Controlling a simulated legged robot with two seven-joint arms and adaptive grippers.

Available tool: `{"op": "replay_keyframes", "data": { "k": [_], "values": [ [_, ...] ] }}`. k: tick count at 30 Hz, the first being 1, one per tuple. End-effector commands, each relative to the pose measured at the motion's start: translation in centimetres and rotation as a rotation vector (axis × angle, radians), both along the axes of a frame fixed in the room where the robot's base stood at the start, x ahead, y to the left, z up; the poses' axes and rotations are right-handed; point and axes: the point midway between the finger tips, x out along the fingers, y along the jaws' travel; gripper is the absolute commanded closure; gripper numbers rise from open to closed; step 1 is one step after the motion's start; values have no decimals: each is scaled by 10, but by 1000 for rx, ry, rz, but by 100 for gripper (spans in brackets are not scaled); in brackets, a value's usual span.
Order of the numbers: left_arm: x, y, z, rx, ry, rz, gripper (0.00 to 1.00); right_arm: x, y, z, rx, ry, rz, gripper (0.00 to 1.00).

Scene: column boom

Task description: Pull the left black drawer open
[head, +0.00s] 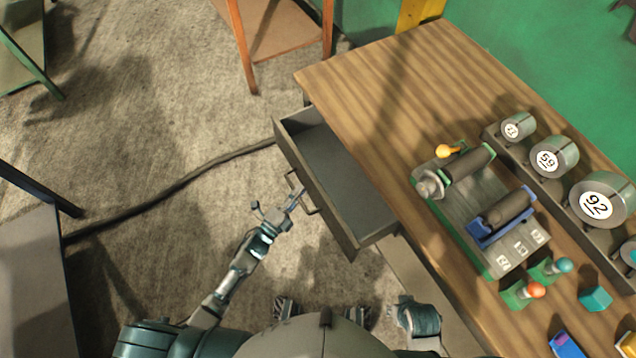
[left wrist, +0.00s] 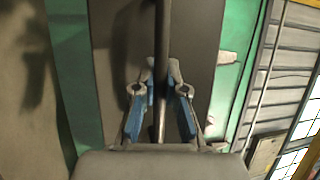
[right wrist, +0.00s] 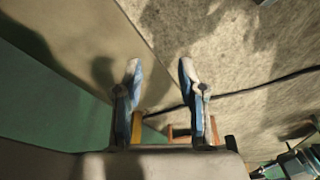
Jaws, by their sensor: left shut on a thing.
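The black drawer (head: 342,174) stands well out from the left side of the wooden workbench, and its inside looks empty. Its thin dark handle (head: 313,208) is on the front panel, which faces my left arm. My left gripper (head: 296,199) is at this handle. In the left wrist view the blue-padded fingers (left wrist: 162,78) are closed around a dark bar (left wrist: 160,115), which looks like the handle. My right gripper (right wrist: 160,72) shows only in the right wrist view; its fingers are apart with nothing between them.
The wooden workbench (head: 385,75) carries a green-edged tool tray (head: 462,228), numbered cylinders (head: 553,157) in a rack and small coloured parts. A dark cable (head: 180,185) lies on the concrete floor left of the drawer. An orange-legged stand (head: 243,45) is at the top. Floor left of the drawer is mostly clear.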

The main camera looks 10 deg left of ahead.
Motion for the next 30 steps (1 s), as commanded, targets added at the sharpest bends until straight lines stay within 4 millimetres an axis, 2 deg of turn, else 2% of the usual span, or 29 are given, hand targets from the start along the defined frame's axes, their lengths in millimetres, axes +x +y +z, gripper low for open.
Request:
{"op": "replay_keyframes", "data": {
  "k": [1,9,15,21,30],
  "values": [
    [-7,16,-2,10,11,10,100,4,1,-10,1,1,1,60],
    [-55,81,-3,11,13,9,100,13,3,-56,2,8,5,60],
    [-89,127,-4,9,13,10,100,13,4,-78,2,12,7,60],
    [-112,159,-4,7,12,10,100,12,4,-90,2,16,8,60],
    [-125,177,-4,5,11,11,100,12,4,-96,2,17,9,60]
  ]
}}
